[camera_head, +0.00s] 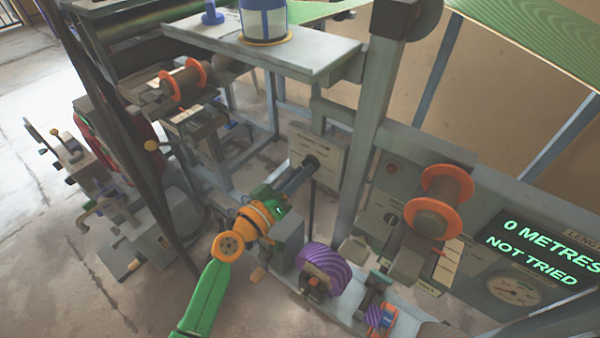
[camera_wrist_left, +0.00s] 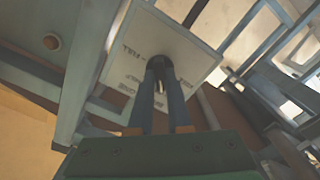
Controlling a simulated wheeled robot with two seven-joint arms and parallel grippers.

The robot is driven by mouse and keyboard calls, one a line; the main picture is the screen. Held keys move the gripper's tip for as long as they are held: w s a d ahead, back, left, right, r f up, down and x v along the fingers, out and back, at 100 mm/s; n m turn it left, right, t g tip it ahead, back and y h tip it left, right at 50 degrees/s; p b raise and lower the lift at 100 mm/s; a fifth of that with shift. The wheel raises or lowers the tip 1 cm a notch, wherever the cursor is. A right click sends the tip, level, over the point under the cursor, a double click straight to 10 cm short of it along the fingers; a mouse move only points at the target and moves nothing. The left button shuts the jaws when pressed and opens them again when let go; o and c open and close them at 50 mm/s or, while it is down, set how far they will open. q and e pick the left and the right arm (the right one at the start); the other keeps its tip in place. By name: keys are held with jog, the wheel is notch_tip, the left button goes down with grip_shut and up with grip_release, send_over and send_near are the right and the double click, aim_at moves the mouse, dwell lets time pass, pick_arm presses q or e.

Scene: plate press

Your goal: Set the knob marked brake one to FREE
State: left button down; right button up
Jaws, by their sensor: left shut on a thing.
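A pale panel (camera_head: 325,143) stands beside the upright post near the middle of the head view. Its lettering is small there. The same panel (camera_wrist_left: 143,42) shows at an angle in the left wrist view, with markings that seem to include BRAKE ONE, HALF and FULL. A dark round knob (camera_head: 312,162) sits on it, and it also shows in the left wrist view (camera_wrist_left: 184,60). My left gripper (camera_head: 307,167) reaches up to the panel with its two blue-grey fingers shut on the knob. The fingertips hide part of the knob, and I cannot tell its pointer setting. My right gripper is not in view.
An orange-flanged spool (camera_head: 440,198) and a display (camera_head: 540,250) reading 0 METRES, NOT TRIED are at the right. A purple ribbed roll (camera_head: 322,268) lies below the arm. The grey post (camera_head: 366,130) stands close to the panel's right.

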pick_arm(q)
jog(key=n, duration=1)
jog(key=shift+p, duration=0.4)
jog(key=shift+n, duration=0.4)
jog(key=c, duration=0.9)
grip_release()
jog(key=shift+o, duration=0.2)
jog(key=v, duration=0.7)
jog(key=shift+a+f, duration=0.1)
